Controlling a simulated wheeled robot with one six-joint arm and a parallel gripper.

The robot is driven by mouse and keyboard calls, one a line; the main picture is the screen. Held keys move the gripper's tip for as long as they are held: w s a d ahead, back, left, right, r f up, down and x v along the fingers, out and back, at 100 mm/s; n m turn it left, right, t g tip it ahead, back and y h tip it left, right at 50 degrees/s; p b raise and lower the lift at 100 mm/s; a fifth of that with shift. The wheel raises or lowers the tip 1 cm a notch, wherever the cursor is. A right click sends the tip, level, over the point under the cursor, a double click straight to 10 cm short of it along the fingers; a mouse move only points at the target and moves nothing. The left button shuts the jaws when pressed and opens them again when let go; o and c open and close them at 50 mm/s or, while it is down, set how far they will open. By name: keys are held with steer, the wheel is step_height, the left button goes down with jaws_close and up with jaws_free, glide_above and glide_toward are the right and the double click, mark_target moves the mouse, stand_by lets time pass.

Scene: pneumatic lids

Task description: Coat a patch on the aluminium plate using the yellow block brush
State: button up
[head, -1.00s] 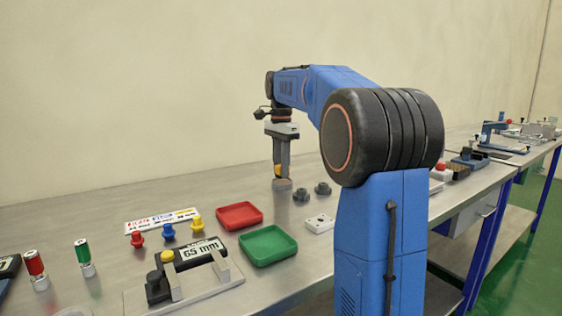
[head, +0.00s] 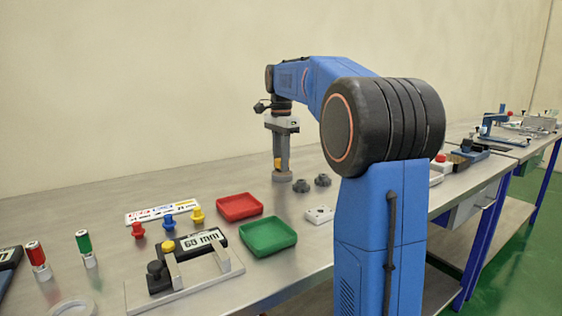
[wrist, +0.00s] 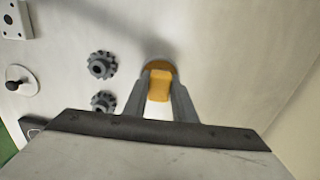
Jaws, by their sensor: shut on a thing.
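My gripper (head: 281,172) points straight down over the back of the metal bench. It is shut on a yellow-orange block (wrist: 160,85), seen between the fingers in the wrist view. The block also shows as a small yellow patch (head: 277,163) in the head view. A round base (head: 282,177) is directly below the fingertips; I cannot tell whether it is part of the held thing or touches the bench. Bristles are not visible. I cannot make out a separate aluminium plate for certain.
Two dark gear-like knobs (head: 301,186) (head: 322,180) stand close to the right of my gripper. A red tray (head: 239,219) and a green tray (head: 268,250) lie nearer the front. A gauge on a light base (head: 230,282) and coloured pegs (head: 168,222) are to the left.

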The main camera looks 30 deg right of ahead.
steer(key=shift+f, duration=0.55)
stand_by(1.4)
steer(key=shift+r, duration=0.15)
steer(key=shift+r, duration=3.4)
